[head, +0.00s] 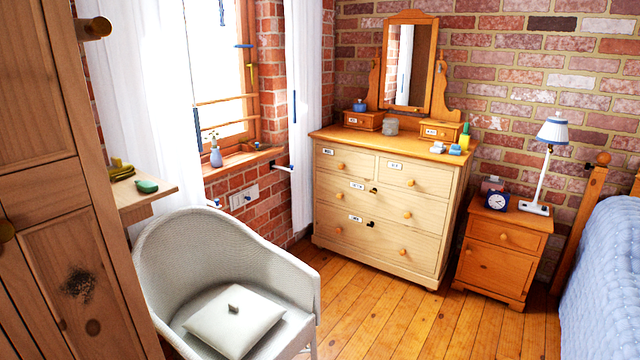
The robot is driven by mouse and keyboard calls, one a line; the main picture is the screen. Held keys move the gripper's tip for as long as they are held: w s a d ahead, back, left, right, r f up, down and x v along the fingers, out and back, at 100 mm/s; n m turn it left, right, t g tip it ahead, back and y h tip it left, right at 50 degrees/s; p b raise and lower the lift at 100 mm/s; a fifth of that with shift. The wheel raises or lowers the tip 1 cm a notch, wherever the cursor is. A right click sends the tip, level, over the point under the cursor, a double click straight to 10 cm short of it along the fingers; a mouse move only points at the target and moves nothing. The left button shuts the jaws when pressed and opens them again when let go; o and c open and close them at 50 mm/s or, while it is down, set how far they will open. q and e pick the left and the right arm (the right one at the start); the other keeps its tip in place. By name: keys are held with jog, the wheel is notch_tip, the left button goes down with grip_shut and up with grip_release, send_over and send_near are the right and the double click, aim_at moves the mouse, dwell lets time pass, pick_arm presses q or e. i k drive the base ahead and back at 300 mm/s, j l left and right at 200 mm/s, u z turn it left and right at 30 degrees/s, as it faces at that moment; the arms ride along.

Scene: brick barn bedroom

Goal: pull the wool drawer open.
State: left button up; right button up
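A pale wooden chest of drawers (384,254) with an orange-brown top stands in the corner by the brick wall. It has a top left drawer (358,168), a top right drawer (425,183), a wide middle drawer (330,187) and a wide bottom drawer (330,226). All look shut. They have round wooden knobs and small white labels, too small to read, so I cannot tell which is the wool drawer. Dark keys or locks show on the two wide drawers. Neither of my grippers is in view.
A white wicker chair (155,250) with a cushion (234,322) stands front left, beside a tall wooden wardrobe (60,200). A nightstand (500,240) and a bed (605,270) are at right. Bare floor (400,320) lies before the chest. A mirror (408,65) stands on it.

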aim_at(352, 163)
jog(key=i+l+z, duration=0.25)
jog(key=i+z, duration=0.15)
jog(key=i, duration=0.25)
jog(key=i+l+z, duration=0.1)
jog(key=i+z, duration=0.3)
jog(key=i, duration=0.3)
jog(key=i+j+z, duration=0.15)
jog(key=i+z, duration=0.3)
jog(key=i, duration=0.2)
jog(key=i+j+u, duration=0.1)
jog(key=i+u, duration=0.25)
jog(key=i+l+u, duration=0.1)
jog(key=i+u, duration=0.25)
jog(key=i, duration=0.2)
jog(key=i+l+u, duration=0.15)
jog(key=i+u, duration=0.2)
jog(key=i+l+u, duration=0.35)
jog(key=i, duration=0.15)
